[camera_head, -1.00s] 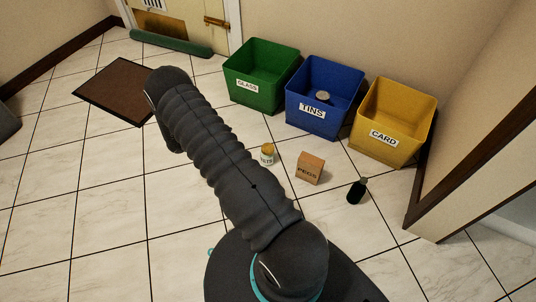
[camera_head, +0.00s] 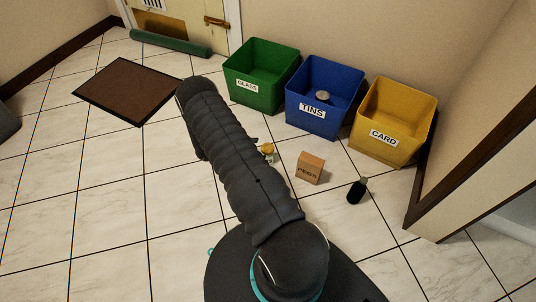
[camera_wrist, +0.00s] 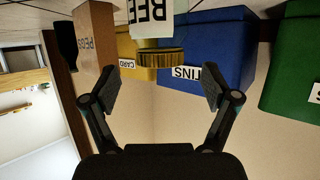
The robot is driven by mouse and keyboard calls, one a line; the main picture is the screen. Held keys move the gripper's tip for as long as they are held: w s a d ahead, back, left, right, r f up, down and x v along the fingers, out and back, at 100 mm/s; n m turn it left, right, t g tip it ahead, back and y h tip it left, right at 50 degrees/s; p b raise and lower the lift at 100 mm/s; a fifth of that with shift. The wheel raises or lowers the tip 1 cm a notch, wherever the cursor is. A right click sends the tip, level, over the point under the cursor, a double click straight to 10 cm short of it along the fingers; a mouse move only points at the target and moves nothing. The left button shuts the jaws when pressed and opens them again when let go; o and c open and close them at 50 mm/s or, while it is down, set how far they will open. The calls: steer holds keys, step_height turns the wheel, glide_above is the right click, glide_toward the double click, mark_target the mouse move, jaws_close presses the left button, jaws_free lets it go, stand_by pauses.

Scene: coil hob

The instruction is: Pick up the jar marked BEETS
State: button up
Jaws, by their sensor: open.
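The jar (camera_head: 268,148) is small, with a yellow-gold lid, and stands on the tiled floor left of the cardboard box. My arm and gripper partly hide it in the head view. In the wrist view, which is upside down, the jar (camera_wrist: 150,18) shows a white label reading "BEE", cut off by the top edge, and its gold lid (camera_wrist: 160,58). My gripper (camera_wrist: 167,68) is open and empty. The lid appears in the gap between the fingertips, with space on both sides, nearer the left finger. I see no contact.
A cardboard box marked PEGS (camera_head: 310,169) stands right of the jar, and a dark bottle (camera_head: 357,190) beyond it. Green GLASS (camera_head: 247,91), blue TINS (camera_head: 312,118) and yellow CARD (camera_head: 383,145) bins line the wall behind. A brown mat (camera_head: 125,92) lies left.

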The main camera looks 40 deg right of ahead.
mark_target(268, 147)
steer(key=x, duration=0.5)
steer(key=shift+w+a+f, duration=0.1)
steer(key=shift+f, duration=0.05)
steer(key=c, duration=1.4)
